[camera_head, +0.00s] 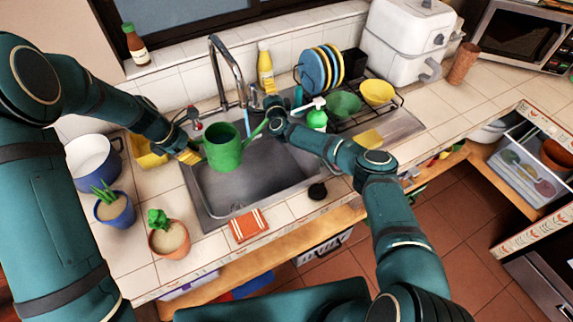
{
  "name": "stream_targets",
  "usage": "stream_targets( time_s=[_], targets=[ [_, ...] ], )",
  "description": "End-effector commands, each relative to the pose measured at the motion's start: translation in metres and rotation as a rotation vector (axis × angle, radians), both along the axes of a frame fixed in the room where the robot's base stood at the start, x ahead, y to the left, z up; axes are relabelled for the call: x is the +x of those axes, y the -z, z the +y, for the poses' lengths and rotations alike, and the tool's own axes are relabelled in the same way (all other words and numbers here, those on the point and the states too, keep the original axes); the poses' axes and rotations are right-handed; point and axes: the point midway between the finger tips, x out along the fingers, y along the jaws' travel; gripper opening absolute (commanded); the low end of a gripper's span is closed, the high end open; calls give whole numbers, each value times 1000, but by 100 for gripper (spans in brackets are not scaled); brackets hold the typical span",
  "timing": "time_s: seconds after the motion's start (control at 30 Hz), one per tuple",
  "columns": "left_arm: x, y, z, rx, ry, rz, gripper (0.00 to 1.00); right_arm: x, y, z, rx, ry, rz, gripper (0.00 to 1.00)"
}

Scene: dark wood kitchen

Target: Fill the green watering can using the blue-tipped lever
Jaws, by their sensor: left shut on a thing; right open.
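The green watering can (222,148) is held above the left part of the sink (262,180), roughly upright, under the faucet (228,68). Its spout points right. My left gripper (192,155) is shut on the can's left side. My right gripper (271,101) is open, behind the sink and just right of the faucet. A red-tipped lever (196,125) shows left of the faucet. No water stream can be made out.
Behind my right gripper stands a yellow bottle (265,66). To its right are a green-and-white soap bottle (317,116) and a dish rack (352,104) with plates and bowls. Potted plants (116,210) and an orange sponge cloth (248,224) sit on the left and front counter.

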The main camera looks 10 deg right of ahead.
Motion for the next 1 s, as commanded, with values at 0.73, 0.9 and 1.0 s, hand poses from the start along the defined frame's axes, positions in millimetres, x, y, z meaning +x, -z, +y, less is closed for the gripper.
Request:
stream_targets(
  time_s=[0.73, 0.9, 1.0],
  targets=[
    [1, -1, 0, -1, 0, -1, 0, -56, 1, -18, -2, -124, 5, 48],
    [1, -1, 0, -1, 0, -1, 0, -83, 1, -23, -2, -123, 6, 48],
    [1, -1, 0, -1, 0, -1, 0, -100, 1, -26, -4, -123, 5, 48]
  ],
)
